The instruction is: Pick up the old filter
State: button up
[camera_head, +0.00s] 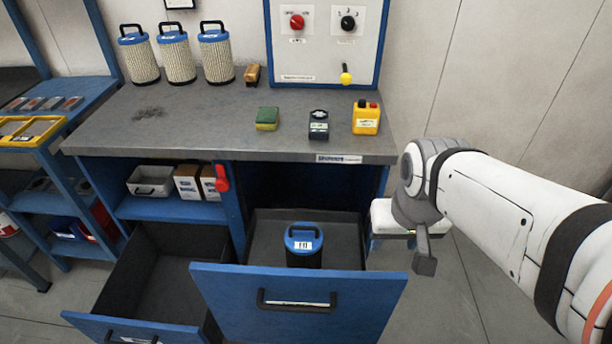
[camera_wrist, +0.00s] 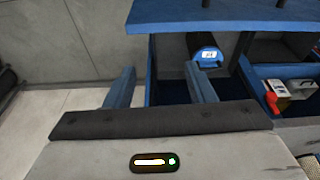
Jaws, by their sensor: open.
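My gripper (camera_head: 424,258) is right of the drawer in the head view, apart from the filter. In the wrist view its two fingers (camera_wrist: 158,80) are spread wide with nothing between them. The lower part of the filter is hidden by the drawer front.
Several pale pleated filters (camera_head: 178,58) stand on the grey bench (camera_head: 200,118). A green sponge (camera_head: 267,118), a dark device (camera_head: 318,125) and a yellow box (camera_head: 366,118) lie nearer its front. The left drawer (camera_head: 150,275) is open and looks empty. A red handle (camera_head: 222,178) hangs below the bench edge.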

aim_at(304, 229)
jog(key=o, duration=0.6)
jog(key=w+a+f+b, duration=0.2)
jog(key=w+f+b, duration=0.2)
jog(key=w+f, duration=0.1)
jog(key=w+a+f+b, duration=0.3)
jog(key=w+f, duration=0.3)
jog(key=w, duration=0.1)
jog(key=shift+w+a+t+h+b, duration=0.25)
jog(key=shift+w+t+h+b, duration=0.05)
jog(key=shift+w+t+b, duration=0.1)
jog(key=o, duration=0.5)
jog(key=shift+t, duration=0.5)
jog(key=w+a+f+b, duration=0.2)
jog(key=w+a+f, duration=0.1)
jog(key=f, duration=0.1)
jog(key=w+a+f+b, duration=0.1)
jog(key=w+a+f, duration=0.2)
jog(key=a+f, duration=0.1)
jog(key=w+a+f+b, duration=0.2)
jog(key=w+a+f, duration=0.1)
jog(key=w+f, duration=0.1)
jog(key=shift+a+f+b, duration=0.15)
jog(key=shift+a+b, duration=0.05)
jog(key=shift+b, duration=0.15)
jog(key=shift+a+b+x, duration=0.2)
jog(key=shift+b+x, duration=0.15)
jog(key=shift+x, duration=1.5)
jog(key=shift+a+b+x, duration=0.2)
jog(key=shift+b+x, duration=0.1)
jog(key=shift+x, duration=1.55)
